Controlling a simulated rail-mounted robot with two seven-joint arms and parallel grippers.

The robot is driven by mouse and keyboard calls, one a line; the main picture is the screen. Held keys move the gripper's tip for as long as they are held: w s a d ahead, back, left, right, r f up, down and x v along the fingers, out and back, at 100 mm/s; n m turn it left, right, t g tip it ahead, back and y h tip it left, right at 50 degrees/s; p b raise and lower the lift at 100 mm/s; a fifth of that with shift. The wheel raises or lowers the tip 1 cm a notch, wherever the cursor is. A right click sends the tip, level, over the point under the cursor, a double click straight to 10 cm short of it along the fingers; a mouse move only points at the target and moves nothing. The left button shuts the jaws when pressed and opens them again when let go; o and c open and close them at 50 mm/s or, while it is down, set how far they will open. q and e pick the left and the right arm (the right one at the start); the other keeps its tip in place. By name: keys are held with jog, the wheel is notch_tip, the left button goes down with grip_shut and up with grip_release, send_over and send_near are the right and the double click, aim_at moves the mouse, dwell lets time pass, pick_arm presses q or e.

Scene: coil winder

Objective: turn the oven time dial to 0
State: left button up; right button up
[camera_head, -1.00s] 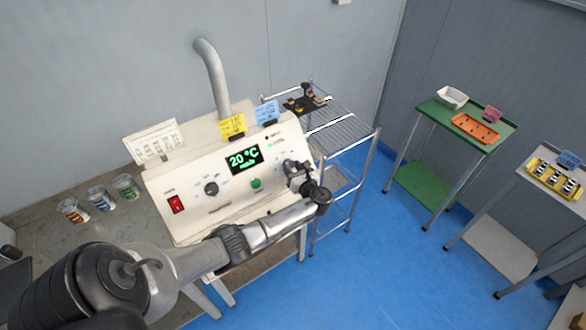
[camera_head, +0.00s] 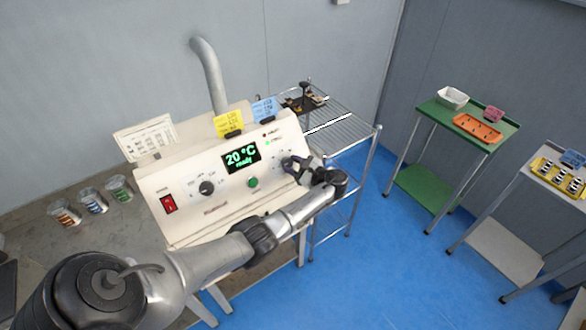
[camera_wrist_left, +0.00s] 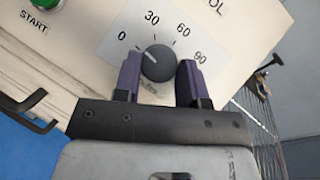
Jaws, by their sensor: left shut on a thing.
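The oven (camera_head: 222,207) is a cream box with a sloped front panel. The knob's light pointer line slants up-left, between 0 and 30. My left gripper (camera_head: 291,165) is at the right end of the panel, its purple fingers (camera_wrist_left: 160,78) on either side of the knob and shut on it. In the head view the gripper hides most of this dial. My right gripper is not in view.
The panel also has a red switch (camera_head: 169,203), another dark knob (camera_head: 207,187), a green START button (camera_head: 253,182) and a display (camera_head: 241,157) reading 20 °C ready. A wire rack (camera_head: 345,132) stands close behind my left gripper. Labelled cups (camera_head: 93,201) stand left of the oven.

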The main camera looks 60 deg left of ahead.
pick_arm(q)
jog(key=shift+n+g+h, duration=0.3)
jog(key=shift+n+h, duration=0.1)
jog(key=shift+n, duration=0.4)
jog(key=o, duration=0.9)
jog(key=shift+w, duration=0.1)
jog(key=b+v, duration=0.2)
jog(key=v, duration=1.1)
jog(key=shift+w+d, duration=0.1)
jog(key=shift+d, duration=0.25)
